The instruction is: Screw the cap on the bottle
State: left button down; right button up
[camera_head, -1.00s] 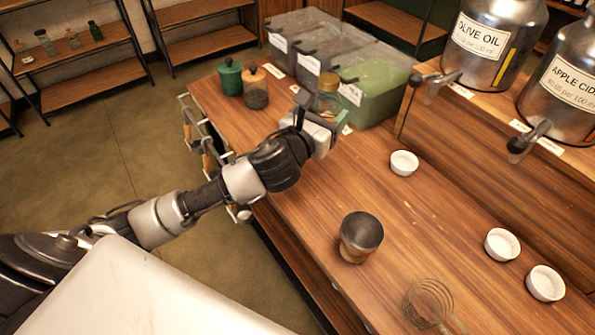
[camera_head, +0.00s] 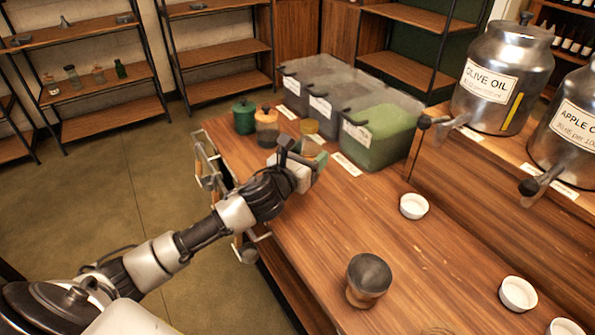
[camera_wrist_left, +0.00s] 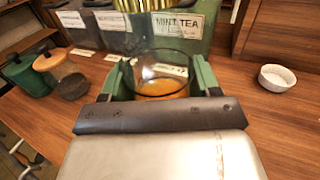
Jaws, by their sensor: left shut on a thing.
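A clear glass jar (camera_wrist_left: 162,72) with something orange low in it stands between the green fingers of my left gripper (camera_wrist_left: 157,85), which is shut on it. A gold ridged cap (camera_wrist_left: 157,5) is above the jar, cut off by the top edge of the wrist view. In the head view the yellowish cap (camera_head: 309,127) shows just beyond my left gripper (camera_head: 305,162); my gripper hides much of the jar. I cannot tell whether the cap is seated or screwed tight. My right gripper is not in view.
A green-capped jar (camera_head: 243,117) and an orange-capped jar (camera_head: 267,126) stand left of the held jar. Labelled bins (camera_head: 385,135) stand behind. A white dish (camera_head: 413,206) and a dark-topped wooden object (camera_head: 368,279) are to the right. The wooden counter (camera_head: 340,225) between is mostly clear.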

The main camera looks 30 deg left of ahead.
pick_arm(q)
jog(key=a, duration=0.1)
jog(key=w+a+f, duration=0.1)
jog(key=a+f, duration=0.1)
jog(key=shift+w+a+f, duration=0.15)
jog(key=shift+w+a, duration=0.2)
jog(key=shift+w, duration=0.05)
jog(key=shift+f+b, duration=0.5)
jog(key=shift+f, duration=1.55)
jog(key=shift+f, duration=0.15)
jog(key=shift+c, duration=1.2)
grip_release()
